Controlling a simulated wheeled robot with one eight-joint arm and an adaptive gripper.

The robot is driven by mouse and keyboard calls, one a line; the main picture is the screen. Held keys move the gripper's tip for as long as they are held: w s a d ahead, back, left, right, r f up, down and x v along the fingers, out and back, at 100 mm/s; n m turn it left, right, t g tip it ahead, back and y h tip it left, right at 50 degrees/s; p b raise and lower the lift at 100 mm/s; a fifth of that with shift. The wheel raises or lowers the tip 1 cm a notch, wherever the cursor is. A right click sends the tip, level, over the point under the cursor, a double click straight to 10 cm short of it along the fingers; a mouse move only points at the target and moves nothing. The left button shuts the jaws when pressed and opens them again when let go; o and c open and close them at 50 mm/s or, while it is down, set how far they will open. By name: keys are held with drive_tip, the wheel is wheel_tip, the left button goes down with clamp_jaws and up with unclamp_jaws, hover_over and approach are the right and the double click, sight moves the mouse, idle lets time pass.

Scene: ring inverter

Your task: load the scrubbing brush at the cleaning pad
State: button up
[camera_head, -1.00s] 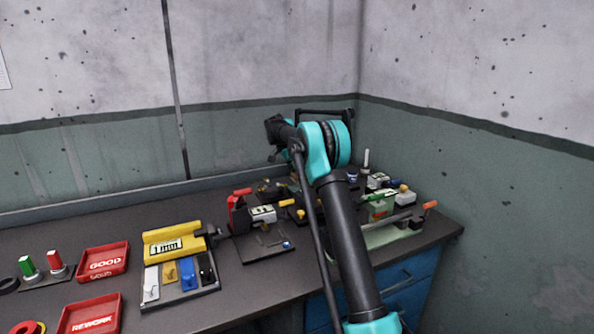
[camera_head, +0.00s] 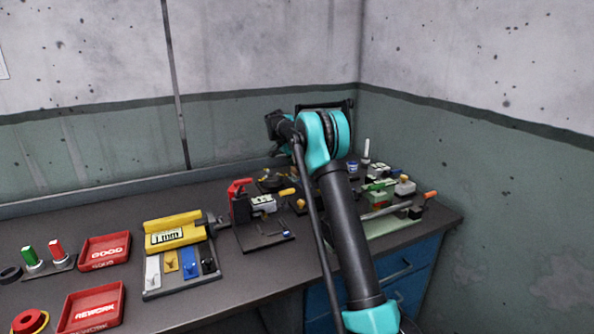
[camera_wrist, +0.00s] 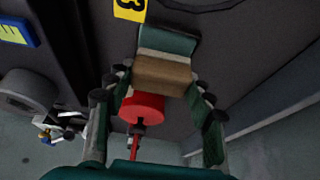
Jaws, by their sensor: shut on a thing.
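In the wrist view, my gripper (camera_wrist: 160,84) is shut on a tan block with a teal-green face, which I take to be the scrubbing brush (camera_wrist: 160,76). Its tan side lies between the two fingertips. The teal-green part (camera_wrist: 168,40) extends beyond it; I cannot tell whether this is part of the brush or the cleaning pad under it. A red round knob (camera_wrist: 142,107) on a dark stem shows between the fingers, nearer the camera. In the head view my arm hides the gripper's fingers and the held brush.
A yellow label "3" (camera_wrist: 130,9) lies on the dark surface beside the block. The bench holds a yellow "1 mm" fixture (camera_head: 174,231), red GOOD (camera_head: 105,252) and REWORK (camera_head: 93,307) trays, a red clamp fixture (camera_head: 240,201) and a green fixture (camera_head: 380,193) near the right wall.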

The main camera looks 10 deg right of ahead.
drive_tip(key=shift+f, duration=0.55)
idle(1.4)
drive_tip(key=shift+r, duration=0.1)
drive_tip(key=shift+r, duration=3.4)
